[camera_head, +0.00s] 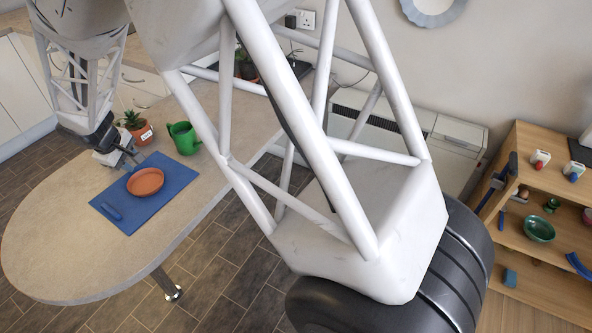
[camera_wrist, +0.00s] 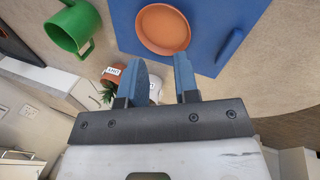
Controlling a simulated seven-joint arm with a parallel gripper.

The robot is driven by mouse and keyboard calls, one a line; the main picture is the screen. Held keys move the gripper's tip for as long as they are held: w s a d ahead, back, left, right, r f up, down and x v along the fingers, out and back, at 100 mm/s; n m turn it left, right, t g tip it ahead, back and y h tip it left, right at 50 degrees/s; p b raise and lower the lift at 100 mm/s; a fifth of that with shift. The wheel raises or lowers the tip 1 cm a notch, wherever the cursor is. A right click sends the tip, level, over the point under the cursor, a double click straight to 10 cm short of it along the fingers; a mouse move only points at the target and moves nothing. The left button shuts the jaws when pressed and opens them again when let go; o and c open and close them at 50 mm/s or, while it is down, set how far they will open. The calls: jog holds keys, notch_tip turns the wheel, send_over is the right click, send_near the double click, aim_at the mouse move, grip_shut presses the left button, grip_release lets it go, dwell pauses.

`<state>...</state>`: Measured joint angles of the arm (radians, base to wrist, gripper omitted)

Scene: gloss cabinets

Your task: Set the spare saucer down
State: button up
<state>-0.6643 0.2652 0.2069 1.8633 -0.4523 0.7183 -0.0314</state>
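A round terracotta saucer (camera_head: 145,182) lies on the blue mat (camera_head: 178,172) on the table. In the wrist view the saucer (camera_wrist: 164,28) shows at the top, on the blue mat (camera_wrist: 222,12), beyond my fingertips. My gripper (camera_head: 131,158) is at the mat's far-left edge, close to the saucer but apart from it. In the wrist view my gripper (camera_wrist: 164,62) is open, with a clear gap between its two blue fingers and nothing held.
A labelled terracotta pot with a plant (camera_head: 139,128) stands just behind my gripper. A green mug or can (camera_head: 184,137) stands right of it. A small blue object (camera_head: 112,212) lies on the mat's front-left corner. The near table top (camera_head: 65,250) is bare. Wooden shelves (camera_head: 540,210) stand far right.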

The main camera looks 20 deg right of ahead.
jog(key=s+d+r+m, duration=0.2)
jog(key=s+d+r, duration=0.25)
jog(key=d, duration=0.55)
jog(key=s+d+r+m, duration=0.25)
jog(key=d+r, duration=0.35)
jog(key=d, duration=0.3)
jog(key=s+d+r+m, duration=0.2)
jog(key=s+d+r, duration=0.3)
jog(key=d, duration=0.5)
jog(key=s+d+r+m, duration=0.1)
jog(key=s+d+m, duration=0.1)
jog(key=s+d, duration=0.6)
jog(key=s+d+r+m+y, duration=0.1)
jog(key=s+d+m, duration=0.2)
jog(key=s+d, duration=0.5)
jog(key=s, duration=0.8)
jog(key=shift+d+g+y, duration=0.15)
jog(key=shift+g+y, duration=0.15)
